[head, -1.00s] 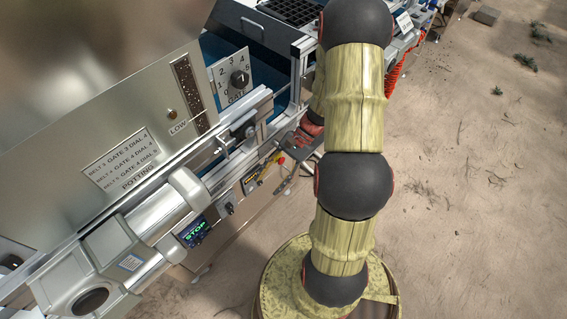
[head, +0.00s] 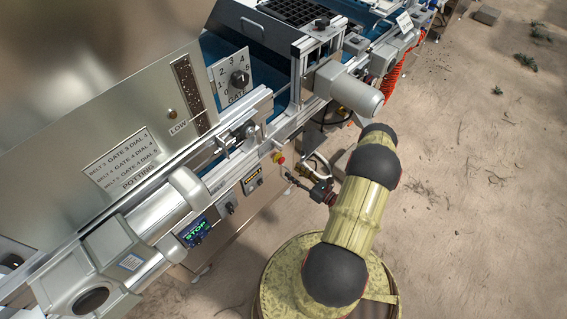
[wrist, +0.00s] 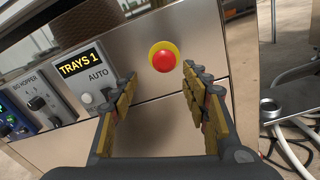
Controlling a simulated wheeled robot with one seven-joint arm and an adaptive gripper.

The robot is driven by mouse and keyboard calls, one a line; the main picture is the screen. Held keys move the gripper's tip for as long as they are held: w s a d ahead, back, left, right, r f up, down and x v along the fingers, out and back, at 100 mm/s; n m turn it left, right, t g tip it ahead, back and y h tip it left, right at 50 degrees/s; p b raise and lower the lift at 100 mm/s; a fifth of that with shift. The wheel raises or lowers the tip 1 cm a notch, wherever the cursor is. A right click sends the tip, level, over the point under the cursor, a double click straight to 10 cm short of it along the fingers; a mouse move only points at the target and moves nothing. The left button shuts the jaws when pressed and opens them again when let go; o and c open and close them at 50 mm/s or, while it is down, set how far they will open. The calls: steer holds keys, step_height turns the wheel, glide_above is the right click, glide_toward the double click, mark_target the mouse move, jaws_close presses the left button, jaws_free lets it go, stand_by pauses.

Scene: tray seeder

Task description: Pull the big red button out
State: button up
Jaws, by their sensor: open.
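The big red button (wrist: 164,59) is a round red cap on a yellow ring, set in the grey metal panel (wrist: 145,52) in the wrist view. In the head view the button (head: 279,158) is small, on the machine's side below the rail. My gripper (wrist: 160,78) is open and empty. Its yellow-padded fingers point at the panel, and the button appears between and just beyond the fingertips. The button looks apart from both fingers. In the head view my gripper (head: 291,177) is just below and right of the button.
A "TRAYS 1" display (wrist: 80,64) with an AUTO switch (wrist: 93,99) sits left of the button. A hopper knob (wrist: 38,104) is further left. A motor housing (head: 345,86) sticks out above my arm in the head view. Open sandy floor (head: 470,180) lies to the right.

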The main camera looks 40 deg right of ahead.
mark_target(283, 162)
steer(key=shift+h, duration=0.3)
steer(key=w+b, duration=0.2)
steer(key=w, duration=0.5)
steer(key=shift+w+f, duration=0.1)
steer(key=shift+w, duration=0.25)
steer(key=shift+c, duration=1.2)
jaws_close()
